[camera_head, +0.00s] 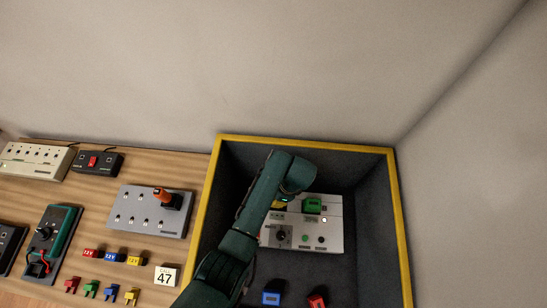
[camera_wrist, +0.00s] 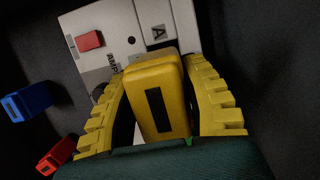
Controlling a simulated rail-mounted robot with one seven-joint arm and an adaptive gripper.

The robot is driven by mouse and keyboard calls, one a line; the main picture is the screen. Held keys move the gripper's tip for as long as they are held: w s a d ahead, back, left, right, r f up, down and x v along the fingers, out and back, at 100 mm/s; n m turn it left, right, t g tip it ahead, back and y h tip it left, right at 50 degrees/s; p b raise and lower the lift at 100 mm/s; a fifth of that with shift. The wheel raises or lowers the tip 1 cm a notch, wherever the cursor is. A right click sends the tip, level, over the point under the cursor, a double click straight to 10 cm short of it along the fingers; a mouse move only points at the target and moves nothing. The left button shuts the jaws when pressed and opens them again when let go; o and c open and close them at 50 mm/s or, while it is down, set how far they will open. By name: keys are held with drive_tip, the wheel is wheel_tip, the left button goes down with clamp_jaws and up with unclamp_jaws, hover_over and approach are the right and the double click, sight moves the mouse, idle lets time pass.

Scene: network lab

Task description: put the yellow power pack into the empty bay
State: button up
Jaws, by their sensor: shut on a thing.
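The yellow power pack (camera_wrist: 157,98) is between my gripper's two ridged yellow fingers (camera_wrist: 160,105) in the wrist view, with a dark rectangle on its face. My gripper is shut on it. In the head view my arm hides most of the gripper; only a bit of yellow (camera_head: 281,204) shows below the wrist, over the left back of the pale unit (camera_head: 328,237). The unit also shows behind the pack in the wrist view (camera_wrist: 95,25). A green pack (camera_head: 312,205) sits on the unit's back right. The empty bay is not clearly visible; whether the pack touches the unit cannot be told.
The unit stands in a dark bin with a yellow rim (camera_head: 305,143). A blue pack (camera_head: 271,298) and a red pack (camera_head: 317,301) lie on the bin floor in front. On the wooden bench (camera_head: 120,170) at left are a grey switch panel (camera_head: 143,216) and small coloured plugs.

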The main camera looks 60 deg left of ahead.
drive_tip(key=shift+w+f+b, duration=0.1)
drive_tip(key=shift+f+b, duration=3.4)
drive_tip(key=shift+b, duration=0.4)
drive_tip(key=shift+f+b, duration=0.65)
drive_tip(key=shift+f, duration=0.4)
drive_tip(key=o, duration=1.2)
drive_tip(key=shift+o, duration=0.2)
drive_tip(key=v, duration=1.2)
drive_tip(key=shift+a, duration=0.1)
